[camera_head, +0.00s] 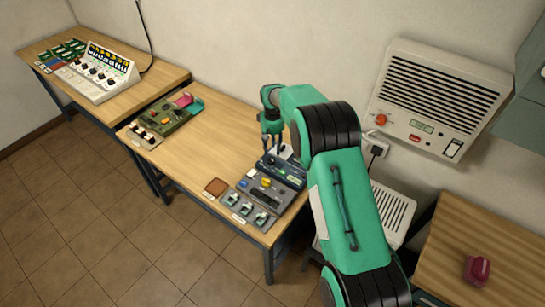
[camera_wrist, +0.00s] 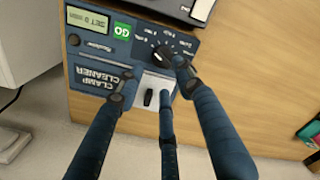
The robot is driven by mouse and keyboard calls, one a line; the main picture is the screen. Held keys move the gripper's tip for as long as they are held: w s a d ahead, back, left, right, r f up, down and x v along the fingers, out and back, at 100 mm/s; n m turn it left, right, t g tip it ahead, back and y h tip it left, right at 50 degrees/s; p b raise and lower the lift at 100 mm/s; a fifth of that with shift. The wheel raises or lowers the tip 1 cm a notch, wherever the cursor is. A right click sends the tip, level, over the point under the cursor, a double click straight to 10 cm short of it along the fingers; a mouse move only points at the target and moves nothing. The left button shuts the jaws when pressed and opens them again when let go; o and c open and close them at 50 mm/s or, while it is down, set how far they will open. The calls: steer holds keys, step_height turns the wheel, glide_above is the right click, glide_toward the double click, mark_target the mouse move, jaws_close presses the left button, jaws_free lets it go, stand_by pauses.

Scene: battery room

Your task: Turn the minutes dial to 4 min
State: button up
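The clamp cleaner (camera_wrist: 95,58) is a dark blue panel, upside down in the wrist view. Its black minutes dial (camera_wrist: 162,56) is ringed by small white marks too small to read surely, so I cannot tell its setting. A small display (camera_wrist: 91,20) appears to read SET with a digit, and a green GO button (camera_wrist: 123,30) is beside it. My gripper (camera_wrist: 158,74) is open, its three dark fingers spread, one tip close beside the dial; I cannot tell if it touches. In the head view my gripper (camera_head: 271,140) hangs over the device (camera_head: 283,170), partly hiding it.
A white plate with a black lever (camera_wrist: 149,98) lies between my fingers. The table's middle (camera_head: 200,150) is clear. A wall heater (camera_head: 435,95) hangs at right.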

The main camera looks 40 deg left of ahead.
mark_target(272, 158)
steer(key=shift+f, duration=3.15)
jaws_close()
